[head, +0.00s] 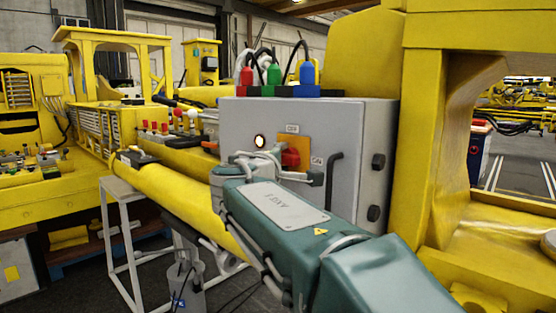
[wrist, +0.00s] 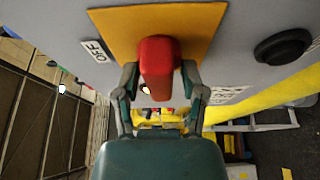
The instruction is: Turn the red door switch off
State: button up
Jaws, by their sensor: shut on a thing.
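The red door switch (head: 290,158) sits on an orange-yellow plate (head: 301,144) on the front of a grey cabinet (head: 345,130). In the head view, one label (head: 292,128) is above the plate and another (head: 317,161) is to its right. In the wrist view, the red switch (wrist: 158,62) is between the fingers of my gripper (wrist: 160,80), which is shut on it. The OFF label (wrist: 96,50) is left of the plate there, and a second label (wrist: 228,94) is at lower right. I cannot tell the switch's exact angle.
A black bent handle (head: 332,180) and round black knobs (head: 375,212) stick out of the cabinet right of the switch. A lit round lamp (head: 260,142) is left of the plate. Red, green and blue plugs (head: 274,74) stand on top. A yellow frame (head: 425,130) rises at right.

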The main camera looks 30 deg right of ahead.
jog(key=shift+f+n, duration=0.15)
jog(key=shift+n, duration=0.15)
jog(key=n+g+y, duration=0.1)
jog(key=n, duration=0.2)
jog(key=shift+w, duration=0.1)
jog(key=n+g, duration=0.2)
jog(key=n, duration=0.1)
jog(key=shift+f+n, duration=0.1)
jog(key=shift+n, duration=0.2)
jog(key=n+g, duration=0.2)
jog(key=n, duration=0.1)
jog(key=n+g, duration=0.2)
jog(key=n, duration=0.1)
dwell(0.4)
jog(key=o, duration=0.8)
